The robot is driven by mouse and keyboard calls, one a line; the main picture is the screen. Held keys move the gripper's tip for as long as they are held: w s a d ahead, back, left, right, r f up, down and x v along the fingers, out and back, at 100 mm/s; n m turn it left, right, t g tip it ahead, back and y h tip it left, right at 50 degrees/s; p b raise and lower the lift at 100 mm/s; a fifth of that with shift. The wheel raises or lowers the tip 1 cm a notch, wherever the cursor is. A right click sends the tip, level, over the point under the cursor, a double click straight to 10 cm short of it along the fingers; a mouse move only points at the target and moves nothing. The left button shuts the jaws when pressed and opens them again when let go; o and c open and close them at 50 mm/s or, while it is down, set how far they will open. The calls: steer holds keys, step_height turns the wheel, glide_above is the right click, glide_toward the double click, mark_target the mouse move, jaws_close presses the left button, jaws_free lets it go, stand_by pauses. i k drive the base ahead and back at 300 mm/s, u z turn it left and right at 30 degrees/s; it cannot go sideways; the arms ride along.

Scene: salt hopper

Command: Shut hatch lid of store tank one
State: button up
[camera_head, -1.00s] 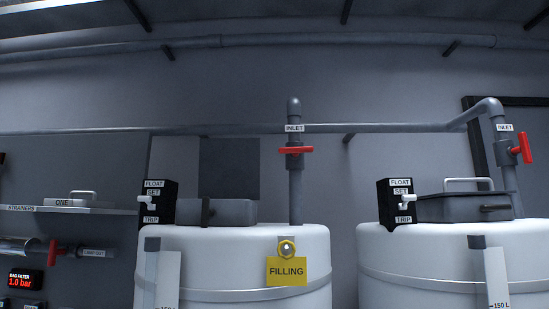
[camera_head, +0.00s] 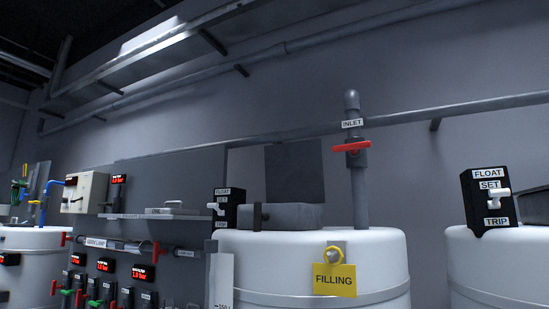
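A white tank (camera_head: 385,248) with a yellow FILLING tag (camera_head: 335,280) stands right of centre; no number on it can be read. On its top is a grey hatch box (camera_head: 292,217) with a dark latch at its left. A dark square panel (camera_head: 293,172) stands upright behind the box and looks like the hatch lid, raised. Its hinge is not clearly seen. A second white tank (camera_head: 480,260) is cut off at the right edge, with part of its hatch (camera_head: 535,207) showing. My gripper is not in view.
Float switch boxes (camera_head: 488,200) stand on the tank tops. A red-handled inlet valve (camera_head: 351,147) sits on a pipe behind the hatch. At left are a shelf, red and green valves, readouts and another white tank (camera_head: 35,245).

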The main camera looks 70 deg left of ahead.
mark_target(294, 173)
steer(key=u, duration=0.8)
steer(key=i, duration=0.7)
steer(key=u, duration=0.85)
